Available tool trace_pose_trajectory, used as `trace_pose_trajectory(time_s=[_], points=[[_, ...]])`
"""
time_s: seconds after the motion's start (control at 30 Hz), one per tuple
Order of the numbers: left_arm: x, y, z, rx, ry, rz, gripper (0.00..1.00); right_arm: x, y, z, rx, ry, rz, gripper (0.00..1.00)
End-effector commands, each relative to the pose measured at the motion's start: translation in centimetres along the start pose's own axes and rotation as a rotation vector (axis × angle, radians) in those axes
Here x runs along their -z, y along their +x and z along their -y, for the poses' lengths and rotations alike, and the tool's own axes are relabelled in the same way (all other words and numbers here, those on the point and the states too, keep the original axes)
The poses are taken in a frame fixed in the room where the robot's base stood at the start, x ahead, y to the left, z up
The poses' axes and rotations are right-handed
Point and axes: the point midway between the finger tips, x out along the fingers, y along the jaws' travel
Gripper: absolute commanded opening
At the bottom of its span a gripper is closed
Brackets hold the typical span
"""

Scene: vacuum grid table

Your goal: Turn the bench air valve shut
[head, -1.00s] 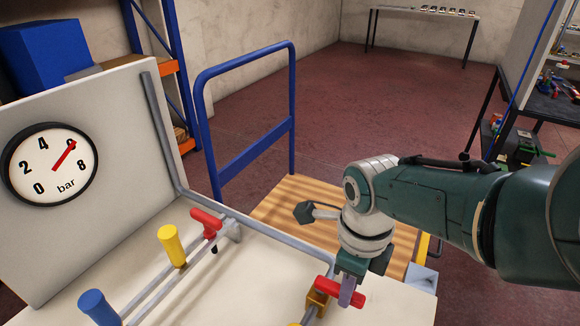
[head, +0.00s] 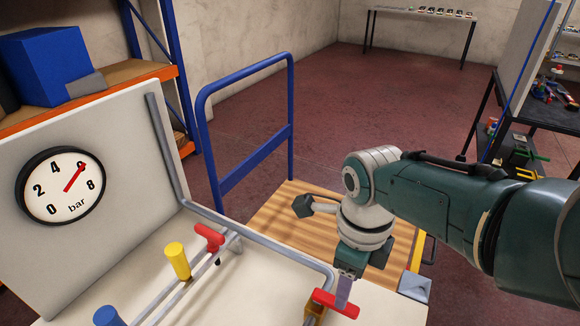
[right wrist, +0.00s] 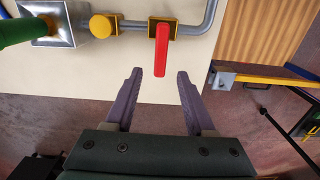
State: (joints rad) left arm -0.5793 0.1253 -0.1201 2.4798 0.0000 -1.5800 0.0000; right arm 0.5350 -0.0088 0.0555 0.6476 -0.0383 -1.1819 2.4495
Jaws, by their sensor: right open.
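The red lever handle (head: 332,302) of a valve sits at the front end of the grey pipe on the white bench. In the right wrist view the handle (right wrist: 162,50) rises from a brass body (right wrist: 168,22), lying across the pipe. My right gripper (right wrist: 159,72) is open, with the handle's free end between its fingertips and a gap on each side. In the head view one finger of my right gripper (head: 343,292) overlaps the handle. The round gauge (head: 60,187) has its red needle near 6 bar. My left gripper is not in view.
A second red handle (head: 209,237), a yellow knob (head: 177,261) and a blue knob (head: 108,317) stand to the left along the pipes. A wooden-decked trolley (head: 275,230) with a blue push bar (head: 243,165) stands behind the bench. A metal box (right wrist: 65,12) with a green part lies left in the wrist view.

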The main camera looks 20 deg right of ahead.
Motion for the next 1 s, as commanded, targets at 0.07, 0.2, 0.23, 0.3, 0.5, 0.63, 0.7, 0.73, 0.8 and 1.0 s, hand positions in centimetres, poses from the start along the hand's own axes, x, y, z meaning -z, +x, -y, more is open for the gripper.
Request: trace_pose_trajectory(time_s=[0.07, 0.2, 0.23, 0.3, 0.5, 0.63, 0.7, 0.73, 0.8, 1.0], points=[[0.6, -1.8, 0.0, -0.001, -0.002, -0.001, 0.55, 0.0, -2.3, -0.1, 0.000, 0.000, 0.002, 0.55], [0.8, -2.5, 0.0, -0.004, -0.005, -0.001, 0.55, 0.0, -3.7, -0.1, -0.001, -0.001, 0.001, 0.55], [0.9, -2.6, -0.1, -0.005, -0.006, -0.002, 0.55, 0.0, -3.9, -0.1, 0.000, 0.000, 0.001, 0.55], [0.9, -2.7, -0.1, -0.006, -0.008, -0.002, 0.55, 0.0, -4.2, 0.0, 0.000, 0.000, 0.001, 0.55], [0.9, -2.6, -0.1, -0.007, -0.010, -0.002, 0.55, 0.0, -4.2, 0.0, -0.001, 0.000, 0.000, 0.55], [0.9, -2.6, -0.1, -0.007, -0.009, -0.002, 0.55, 0.0, -4.2, 0.0, -0.001, 0.000, 0.000, 0.55], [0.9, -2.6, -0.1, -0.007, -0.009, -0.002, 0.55, 0.0, -4.2, 0.0, -0.001, 0.000, 0.000, 0.55], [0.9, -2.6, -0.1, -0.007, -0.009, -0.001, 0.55, 0.0, -4.2, 0.0, -0.001, 0.000, 0.000, 0.55], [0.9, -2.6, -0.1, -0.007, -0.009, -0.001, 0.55, 0.1, -4.1, 0.0, 0.001, -0.010, 0.000, 0.55], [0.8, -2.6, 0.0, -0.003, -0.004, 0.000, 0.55, 2.2, -4.1, -0.1, 0.054, -0.328, 0.004, 0.55]])
